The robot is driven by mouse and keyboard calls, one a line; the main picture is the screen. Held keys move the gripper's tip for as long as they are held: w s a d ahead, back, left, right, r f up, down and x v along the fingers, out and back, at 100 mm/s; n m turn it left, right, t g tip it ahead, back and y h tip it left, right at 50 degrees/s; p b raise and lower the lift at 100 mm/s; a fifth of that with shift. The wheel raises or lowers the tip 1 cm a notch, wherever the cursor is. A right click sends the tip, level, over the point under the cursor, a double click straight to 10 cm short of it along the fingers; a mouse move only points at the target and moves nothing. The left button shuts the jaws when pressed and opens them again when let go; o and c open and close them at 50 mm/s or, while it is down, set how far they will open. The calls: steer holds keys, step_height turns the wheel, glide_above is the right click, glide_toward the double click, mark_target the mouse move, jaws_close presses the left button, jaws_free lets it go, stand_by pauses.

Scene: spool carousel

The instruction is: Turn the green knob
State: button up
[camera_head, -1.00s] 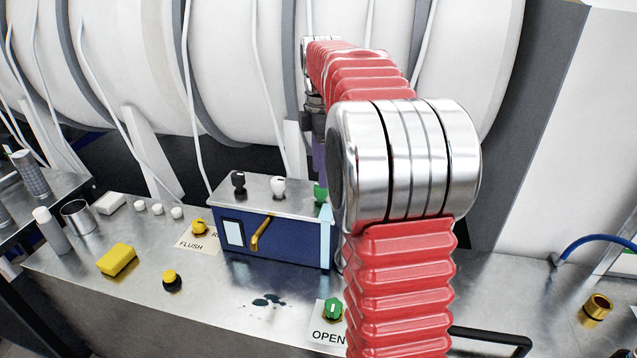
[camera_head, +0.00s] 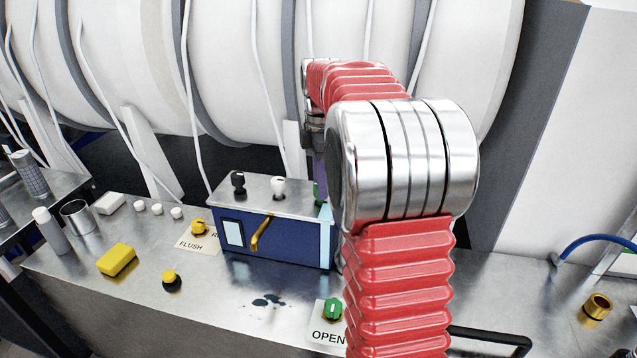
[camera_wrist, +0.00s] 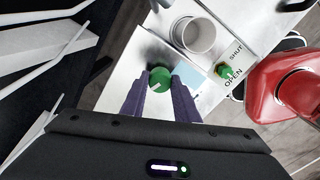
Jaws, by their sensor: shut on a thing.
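A green knob (camera_head: 317,191) stands on the steel top of a blue box (camera_head: 283,244), right of a black knob (camera_head: 238,181) and a white knob (camera_head: 278,186). It is partly hidden behind my arm in the head view. In the wrist view the green knob (camera_wrist: 160,75) sits between the tips of my purple fingers. My gripper (camera_wrist: 159,83) is shut on it from above. A second green knob (camera_head: 333,308) is on the bench beside the OPEN label, clear of my gripper; it also shows in the wrist view (camera_wrist: 223,70).
A yellow lever (camera_head: 261,234) is on the box front. A yellow knob (camera_head: 199,228) sits by the FLUSH label, with a yellow button (camera_head: 171,278) and yellow sponge (camera_head: 117,259) to the left. The wrist view shows a grey cup (camera_wrist: 194,36) close to the box.

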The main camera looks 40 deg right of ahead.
steer(key=c, duration=0.4)
steer(key=shift+a, duration=0.25)
steer(key=shift+c, duration=0.2)
steer(key=shift+d, duration=0.15)
steer(key=shift+d, duration=0.1)
steer(key=shift+s+d+m, duration=0.1)
steer(key=shift+m, duration=0.2)
